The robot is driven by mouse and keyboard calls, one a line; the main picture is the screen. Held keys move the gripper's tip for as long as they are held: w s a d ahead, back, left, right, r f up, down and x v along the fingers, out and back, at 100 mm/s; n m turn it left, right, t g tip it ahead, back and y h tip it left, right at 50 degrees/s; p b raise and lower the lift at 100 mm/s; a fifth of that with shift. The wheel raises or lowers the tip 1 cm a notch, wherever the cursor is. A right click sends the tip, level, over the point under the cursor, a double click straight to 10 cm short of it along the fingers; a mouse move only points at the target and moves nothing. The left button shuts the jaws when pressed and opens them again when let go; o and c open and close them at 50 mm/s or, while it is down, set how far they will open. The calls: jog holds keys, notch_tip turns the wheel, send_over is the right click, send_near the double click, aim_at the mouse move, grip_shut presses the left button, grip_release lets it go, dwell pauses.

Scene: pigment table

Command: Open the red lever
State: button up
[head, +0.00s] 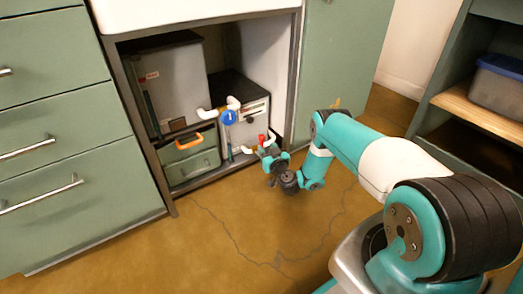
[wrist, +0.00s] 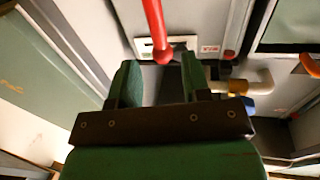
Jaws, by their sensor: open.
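The red lever (head: 262,140) is a small upright red handle low at the right side of the open cabinet, by the white pipes. In the wrist view the red lever (wrist: 155,30) looks like a long red bar coming down from the top edge, with its lower end just beyond the fingertips. My gripper (head: 266,153) is at the cabinet's front, close to the lever. In the wrist view my gripper (wrist: 158,77) has its two green fingers apart with nothing between them. The lever's end lines up with the gap; I cannot tell whether they touch.
A blue round valve handle (head: 229,117) sits on white pipes left of the lever. A grey box (head: 178,85), a case with an orange handle (head: 188,142) and a white-fronted unit (head: 250,118) fill the cabinet. The brown floor (head: 240,225) in front is clear.

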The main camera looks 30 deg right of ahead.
aim_at(262, 142)
jog(key=w+b, duration=0.2)
jog(key=w, duration=0.1)
jog(key=w+b, duration=0.1)
jog(key=shift+w+d+f, duration=0.15)
jog(key=shift+w+d, duration=0.1)
jog(key=shift+w, duration=0.15)
jog(key=shift+w+d+b, duration=0.2)
jog(key=shift+w+b, duration=0.3)
jog(key=shift+w, duration=0.05)
jog(key=shift+c, duration=0.3)
grip_shut()
